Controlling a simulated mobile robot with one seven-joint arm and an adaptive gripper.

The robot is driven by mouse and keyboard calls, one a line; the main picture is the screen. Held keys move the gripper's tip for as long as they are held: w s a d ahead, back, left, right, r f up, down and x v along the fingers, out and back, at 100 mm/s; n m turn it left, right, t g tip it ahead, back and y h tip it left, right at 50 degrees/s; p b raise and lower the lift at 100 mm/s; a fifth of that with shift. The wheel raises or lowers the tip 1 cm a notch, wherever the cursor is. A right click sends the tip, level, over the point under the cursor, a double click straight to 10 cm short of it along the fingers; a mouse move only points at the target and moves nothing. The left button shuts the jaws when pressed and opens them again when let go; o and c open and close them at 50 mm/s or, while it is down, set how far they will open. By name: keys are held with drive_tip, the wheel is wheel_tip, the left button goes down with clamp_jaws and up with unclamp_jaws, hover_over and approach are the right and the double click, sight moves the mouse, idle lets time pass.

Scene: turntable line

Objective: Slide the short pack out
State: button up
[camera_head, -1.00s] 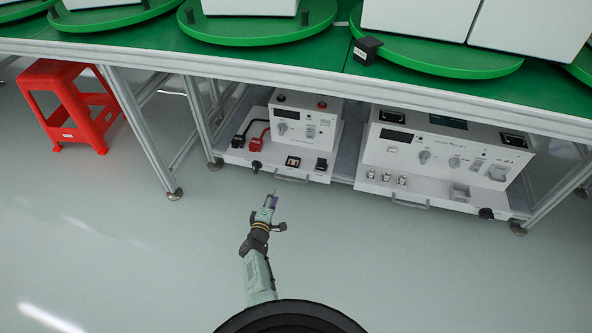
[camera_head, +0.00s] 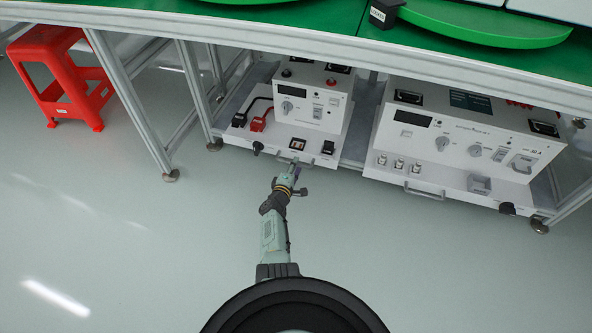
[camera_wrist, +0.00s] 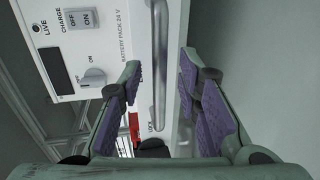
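The short pack (camera_head: 310,112) is the smaller white unit at left under the bench, with a dial, switches and a red and a black plug on its front ledge. Its grey bar handle (camera_head: 286,160) is on the ledge's front edge. My gripper (camera_head: 294,168) is at that handle. In the wrist view my gripper (camera_wrist: 160,72) is open, its purple-padded fingers on either side of the line of the handle (camera_wrist: 158,45). I cannot tell whether the bar is fully between the pads. The pack's label reads "BATTERY PACK 24 V". The fingers hide part of its front.
A longer white pack (camera_head: 455,150) with its own handle (camera_head: 424,191) stands to the right on the same shelf. The bench's metal legs (camera_head: 130,105) and a red stool (camera_head: 62,80) are at left. The floor (camera_head: 130,250) in front is clear.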

drive_tip(key=shift+b+x, duration=0.65)
drive_tip(key=shift+x, duration=0.45)
clamp_jaws()
